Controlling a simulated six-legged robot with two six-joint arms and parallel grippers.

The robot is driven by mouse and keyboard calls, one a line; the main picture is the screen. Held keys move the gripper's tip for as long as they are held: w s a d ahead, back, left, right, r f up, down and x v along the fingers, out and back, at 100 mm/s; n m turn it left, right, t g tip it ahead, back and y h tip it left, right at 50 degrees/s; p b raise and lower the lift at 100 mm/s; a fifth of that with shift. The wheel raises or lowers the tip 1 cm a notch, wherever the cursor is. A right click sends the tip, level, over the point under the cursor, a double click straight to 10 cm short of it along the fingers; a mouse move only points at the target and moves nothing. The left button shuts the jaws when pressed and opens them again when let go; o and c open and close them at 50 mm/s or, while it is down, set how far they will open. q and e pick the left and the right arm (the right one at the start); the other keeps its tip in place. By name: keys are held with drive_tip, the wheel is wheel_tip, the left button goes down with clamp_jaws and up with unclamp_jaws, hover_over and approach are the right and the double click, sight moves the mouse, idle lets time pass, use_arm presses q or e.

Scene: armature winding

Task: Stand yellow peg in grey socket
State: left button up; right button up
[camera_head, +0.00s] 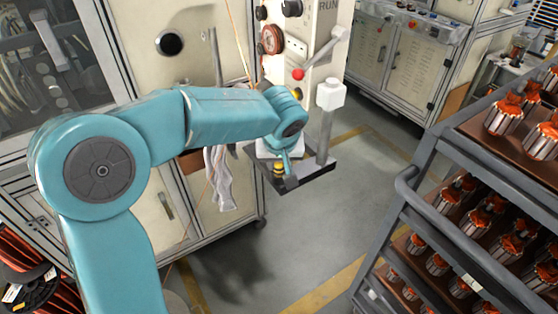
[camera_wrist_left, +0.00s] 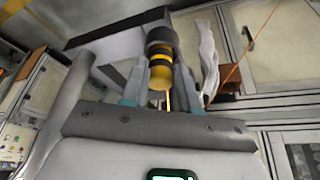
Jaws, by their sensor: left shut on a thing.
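The yellow peg (camera_head: 278,170) has black bands and shows just below my left wrist in the head view. In the left wrist view the yellow peg (camera_wrist_left: 160,56) is between the two fingers of my left gripper (camera_wrist_left: 162,82), which is shut on it. A dark grey round part (camera_wrist_left: 160,36) is at the peg's far end; I cannot tell if this is the grey socket or part of the peg. In the head view my left gripper (camera_head: 285,165) is over the dark grey shelf (camera_head: 312,178), and the peg's lower end is at the shelf's left part.
A post with a white block (camera_head: 330,94) rises from the shelf's right side. A red-knobbed lever (camera_head: 299,74) is above. A white cloth (camera_head: 219,178) hangs left of the shelf. A rack of copper-wound armatures (camera_head: 470,215) stands at right. The floor between is clear.

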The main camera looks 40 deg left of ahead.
use_arm(q)
drive_tip(key=o, duration=1)
drive_tip(key=v, duration=1.7)
drive_tip(key=w+d+f+m+g+h, duration=0.1)
drive_tip(key=d+f+m+h, duration=0.3)
drive_tip(key=f, duration=1.1)
drive_tip(key=w+d+f+m+g+h, duration=0.1)
drive_tip(key=d+f, duration=0.5)
drive_tip(key=f, duration=0.8)
drive_tip(key=s+d+f+h, duration=0.1)
drive_tip(key=s+d+f, duration=0.1)
drive_tip(key=s+f, duration=0.6)
drive_tip(key=s+d+f+g, duration=0.1)
drive_tip(key=s+d+f, duration=0.1)
drive_tip(key=s+f, duration=0.7)
wheel_tip(320, 180, down, 3)
drive_tip(key=shift+s+d+f+m+h, duration=0.25)
drive_tip(key=shift+s+d+m+h, duration=0.05)
drive_tip(key=shift+h, duration=0.1)
